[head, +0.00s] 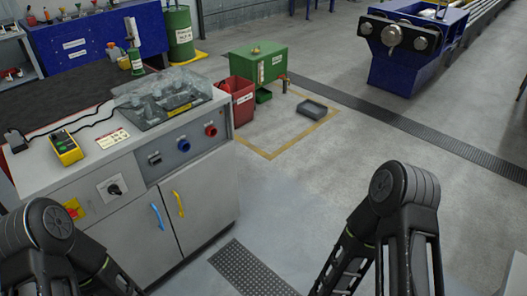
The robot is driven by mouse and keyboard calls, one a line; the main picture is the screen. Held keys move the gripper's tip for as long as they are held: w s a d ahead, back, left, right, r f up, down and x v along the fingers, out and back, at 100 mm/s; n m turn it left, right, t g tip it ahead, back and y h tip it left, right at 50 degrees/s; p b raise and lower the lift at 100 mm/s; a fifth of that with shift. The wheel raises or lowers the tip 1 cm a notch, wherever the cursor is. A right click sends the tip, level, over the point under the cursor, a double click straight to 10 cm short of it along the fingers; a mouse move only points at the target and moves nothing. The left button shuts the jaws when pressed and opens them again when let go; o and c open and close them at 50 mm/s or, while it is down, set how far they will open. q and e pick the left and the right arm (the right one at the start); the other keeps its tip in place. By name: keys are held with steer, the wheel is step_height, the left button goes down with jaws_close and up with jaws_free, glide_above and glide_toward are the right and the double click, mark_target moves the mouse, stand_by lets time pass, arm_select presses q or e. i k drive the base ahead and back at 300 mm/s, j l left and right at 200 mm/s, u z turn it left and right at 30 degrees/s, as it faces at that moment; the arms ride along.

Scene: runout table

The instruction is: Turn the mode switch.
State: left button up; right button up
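A black rotary switch (114,189) sits on a pale square plate on the front of the grey control cabinet (138,212). It looks like the mode switch, but its lettering is too small to read. Its knob appears slanted. A red switch on a yellow plate (72,208) is to its left, partly close behind my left arm. A blue knob (184,145) and a red knob (211,130) sit on the dark panel to its right. My two arms show at the lower left and lower right. Both grippers are out of view below the frame, and nothing touches the switch.
Blue (157,216) and yellow (178,204) handles stick out from the cabinet doors. A yellow pendant (65,147) and a clear-covered lever box (163,96) stand on top. A perforated mat (250,270) lies on the floor before the cabinet.

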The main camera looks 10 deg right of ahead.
mark_target(114, 189)
steer(key=k, duration=1.1)
steer(key=k+z, duration=0.25)
steer(key=i+z, duration=0.1)
steer(key=z, duration=3.4)
steer(key=k+j, duration=0.9)
steer(key=k, duration=0.15)
steer(key=k+j, duration=0.3)
steer(key=k, duration=0.25)
